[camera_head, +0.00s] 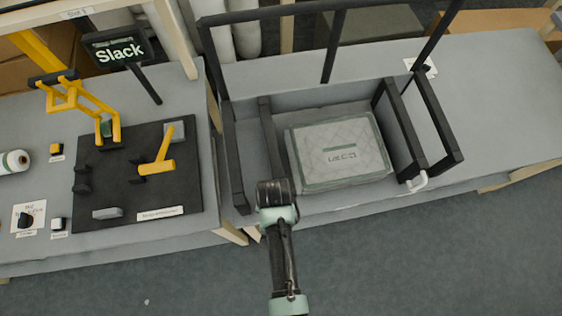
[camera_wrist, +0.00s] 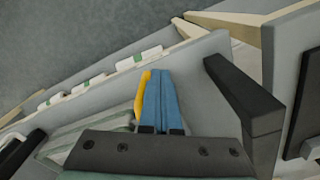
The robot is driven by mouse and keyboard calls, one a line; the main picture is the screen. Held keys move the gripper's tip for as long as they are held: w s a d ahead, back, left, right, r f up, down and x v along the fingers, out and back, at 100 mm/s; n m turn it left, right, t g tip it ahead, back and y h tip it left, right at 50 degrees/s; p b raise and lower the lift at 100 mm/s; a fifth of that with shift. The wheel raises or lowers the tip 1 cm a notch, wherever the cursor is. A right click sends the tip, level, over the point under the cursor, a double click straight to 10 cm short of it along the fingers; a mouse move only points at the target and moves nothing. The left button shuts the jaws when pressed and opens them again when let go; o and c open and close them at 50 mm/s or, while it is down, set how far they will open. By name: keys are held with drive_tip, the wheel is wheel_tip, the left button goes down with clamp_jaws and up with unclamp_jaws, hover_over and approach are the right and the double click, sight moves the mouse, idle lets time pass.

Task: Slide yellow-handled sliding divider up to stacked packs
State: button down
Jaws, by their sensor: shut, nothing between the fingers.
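A dark divider (camera_head: 268,134) stands in the black-framed bay, just left of the stacked packs. The top pack (camera_head: 340,152) is pale, wrapped and edged in green. A narrow strip separates pack and divider in the head view; I cannot tell whether they touch lower down. My gripper's blue fingers (camera_wrist: 161,100) are shut with nothing between them. The yellow handle (camera_wrist: 142,98) shows right along their left side in the wrist view, very close or touching. In the head view my wrist hides the fingers and handle.
The bay's black left-side post (camera_wrist: 245,105) stands right of my fingers in the wrist view. A white hook (camera_head: 418,182) sits at the bay's front right.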

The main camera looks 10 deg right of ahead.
drive_tip(key=shift+d, duration=2)
drive_tip(key=shift+a, duration=0.15)
wheel_tip(320, 180, up, 9)
drive_tip(key=a+p, duration=0.2)
drive_tip(key=p, duration=0.8)
drive_tip(key=shift+a, duration=0.15)
